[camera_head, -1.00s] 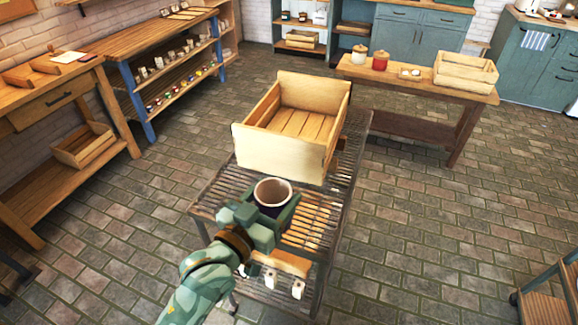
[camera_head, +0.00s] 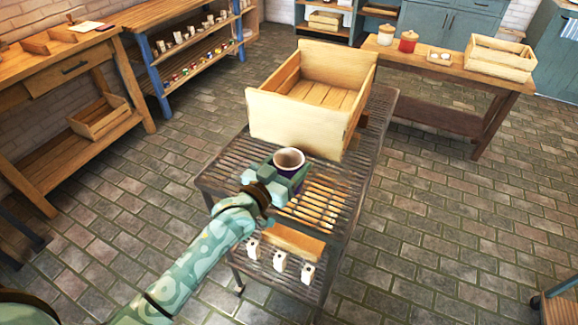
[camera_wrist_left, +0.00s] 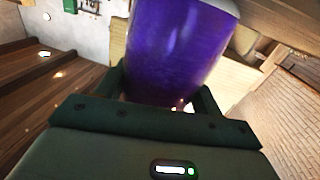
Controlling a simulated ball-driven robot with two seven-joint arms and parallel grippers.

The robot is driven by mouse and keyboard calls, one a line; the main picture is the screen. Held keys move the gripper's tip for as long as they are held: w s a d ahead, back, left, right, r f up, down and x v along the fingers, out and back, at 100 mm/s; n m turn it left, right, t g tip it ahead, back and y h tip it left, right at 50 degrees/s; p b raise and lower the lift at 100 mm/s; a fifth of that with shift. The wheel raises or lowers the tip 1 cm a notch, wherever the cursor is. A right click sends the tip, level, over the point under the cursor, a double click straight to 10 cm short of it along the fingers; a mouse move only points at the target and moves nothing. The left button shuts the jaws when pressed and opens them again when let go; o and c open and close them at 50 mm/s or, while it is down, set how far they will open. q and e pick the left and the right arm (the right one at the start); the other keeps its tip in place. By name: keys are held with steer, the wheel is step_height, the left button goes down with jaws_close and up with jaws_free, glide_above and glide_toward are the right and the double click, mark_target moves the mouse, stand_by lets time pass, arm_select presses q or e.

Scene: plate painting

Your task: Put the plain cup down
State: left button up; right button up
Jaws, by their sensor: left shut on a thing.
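The plain cup (camera_head: 289,159) is purple outside with a pale inside, and it stands upright over the slatted metal cart (camera_head: 228,180). My left gripper (camera_head: 286,177) is shut on it, coming from the lower left. In the left wrist view the purple cup wall (camera_wrist_left: 180,50) fills the space between the dark green fingers (camera_wrist_left: 165,100). The cup's base is hidden behind the gripper in the head view, so I cannot tell whether it touches the slats. My right gripper is not in view.
A wooden crate (camera_head: 292,122), open at the top, stands on the cart just behind the cup. Bare slats (camera_head: 325,200) lie right of the gripper. Small white items (camera_head: 279,261) and a wooden block (camera_head: 285,240) are at the cart's near end, lower down.

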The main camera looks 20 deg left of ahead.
arm_select(q)
steer(key=shift+r, duration=0.1)
steer(key=o, duration=1.1)
steer(key=shift+o, duration=0.2)
